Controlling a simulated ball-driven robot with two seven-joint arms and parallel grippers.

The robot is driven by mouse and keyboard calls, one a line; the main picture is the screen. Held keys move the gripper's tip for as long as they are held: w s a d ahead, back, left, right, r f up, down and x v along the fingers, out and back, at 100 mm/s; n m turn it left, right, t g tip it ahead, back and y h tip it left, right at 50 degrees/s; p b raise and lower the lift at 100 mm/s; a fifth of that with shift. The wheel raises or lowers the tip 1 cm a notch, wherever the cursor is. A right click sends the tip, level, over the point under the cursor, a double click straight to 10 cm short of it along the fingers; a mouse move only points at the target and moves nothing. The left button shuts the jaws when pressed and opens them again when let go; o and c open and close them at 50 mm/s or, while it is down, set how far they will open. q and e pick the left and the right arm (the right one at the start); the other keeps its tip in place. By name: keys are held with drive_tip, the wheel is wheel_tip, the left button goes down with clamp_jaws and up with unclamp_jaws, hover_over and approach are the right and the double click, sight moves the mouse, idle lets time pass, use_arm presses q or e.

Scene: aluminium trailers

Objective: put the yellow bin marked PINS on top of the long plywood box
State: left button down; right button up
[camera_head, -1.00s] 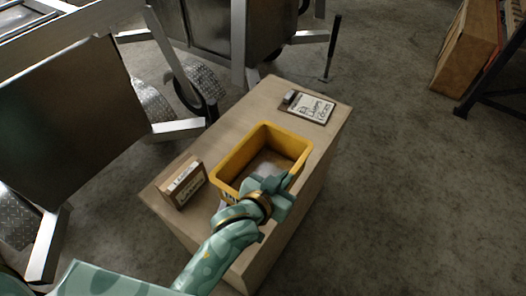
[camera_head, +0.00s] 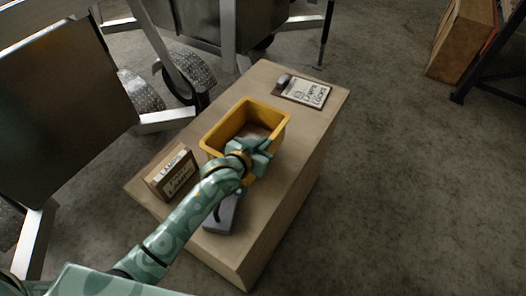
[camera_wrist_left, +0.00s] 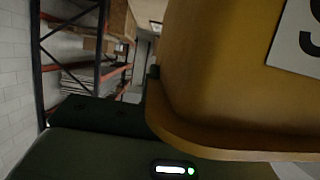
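The yellow bin (camera_head: 206,140) is over the middle of the long plywood box (camera_head: 290,170), open side up. I cannot tell whether its base touches the top. My left gripper (camera_head: 258,152) is shut on the bin's near right wall at the rim; its fingertips are partly hidden. In the left wrist view, the bin (camera_wrist_left: 220,75) fills the right side close up, with part of a white label and one dark letter showing. The rest of the marking is out of sight. My right gripper is not in view.
On the box top, a small brown carton (camera_head: 173,174) with white labels stands left of the bin, a clipboard (camera_head: 305,92) lies at the far end, and a grey object (camera_head: 222,214) lies at the near side.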

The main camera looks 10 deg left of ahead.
use_arm(q)
drive_tip(key=f, duration=0.1)
drive_tip(key=f+b, duration=0.2)
drive_tip(key=shift+w+a+f, duration=0.15)
drive_tip(key=shift+w+f, duration=0.2)
drive_tip(key=shift+f, duration=0.05)
drive_tip(key=shift+r, duration=0.1)
drive_tip(key=c, duration=1.6)
unclamp_jaws()
drive_tip(key=shift+s, duration=0.1)
drive_tip(key=shift+c, duration=0.2)
drive_tip(key=shift+s+a+r, duration=0.1)
drive_tip(key=shift+s, duration=0.15)
drive_tip(key=p+v, duration=0.4)
drive_tip(key=v, duration=0.7)
drive_tip(key=shift+s, duration=0.2)
